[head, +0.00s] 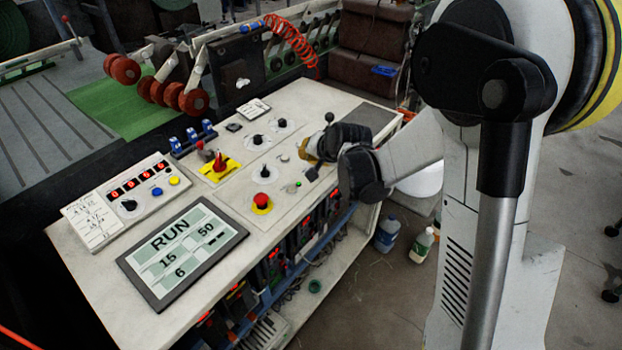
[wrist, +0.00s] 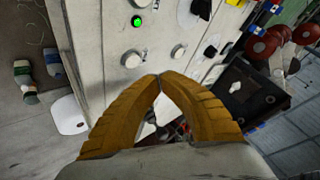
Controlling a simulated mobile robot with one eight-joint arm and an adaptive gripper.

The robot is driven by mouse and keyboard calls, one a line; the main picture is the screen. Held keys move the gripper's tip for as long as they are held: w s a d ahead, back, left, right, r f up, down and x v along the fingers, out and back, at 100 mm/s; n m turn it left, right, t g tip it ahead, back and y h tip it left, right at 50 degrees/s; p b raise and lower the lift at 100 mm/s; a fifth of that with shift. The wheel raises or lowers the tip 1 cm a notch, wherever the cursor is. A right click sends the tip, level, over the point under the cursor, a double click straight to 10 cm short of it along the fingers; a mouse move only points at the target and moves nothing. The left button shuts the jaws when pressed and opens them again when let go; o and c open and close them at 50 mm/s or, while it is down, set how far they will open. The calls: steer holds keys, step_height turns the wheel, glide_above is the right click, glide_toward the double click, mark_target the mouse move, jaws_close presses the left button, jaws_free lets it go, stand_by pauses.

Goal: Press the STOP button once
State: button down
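The console (head: 215,235) carries several controls, and I cannot read a STOP label on any of them. A red mushroom button (head: 262,202) sits on a yellow base near the console's front edge. A small green lit button (head: 298,184) is to its right; it also shows in the wrist view (wrist: 138,22). Two pale round buttons (wrist: 131,59) (wrist: 178,51) lie just beyond my fingertips in the wrist view. My gripper (head: 305,150) is over the right part of the console; in the wrist view its yellow fingers (wrist: 160,77) meet at the tips, with nothing between them.
A display (head: 183,250) reads RUN, 15, 50, 6. A red rotary switch (head: 219,162) on a yellow plate and black knobs (head: 258,140) stand left of my gripper. A black lever (head: 329,118) rises behind it. Bottles (head: 387,235) stand on the floor.

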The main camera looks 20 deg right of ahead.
mark_target(305, 167)
steer(key=shift+f+b, duration=0.45)
steer(key=shift+f, duration=0.55)
stand_by(0.7)
steer(key=shift+f+b, duration=0.4)
steer(key=shift+b, duration=0.05)
steer(key=shift+f+b, duration=0.45)
stand_by(0.4)
steer(key=shift+r, duration=0.1)
steer(key=shift+r+p, duration=0.6)
steer(key=shift+r, duration=0.2)
steer(key=shift+r+p, duration=1.8)
steer(key=shift+r, duration=0.8)
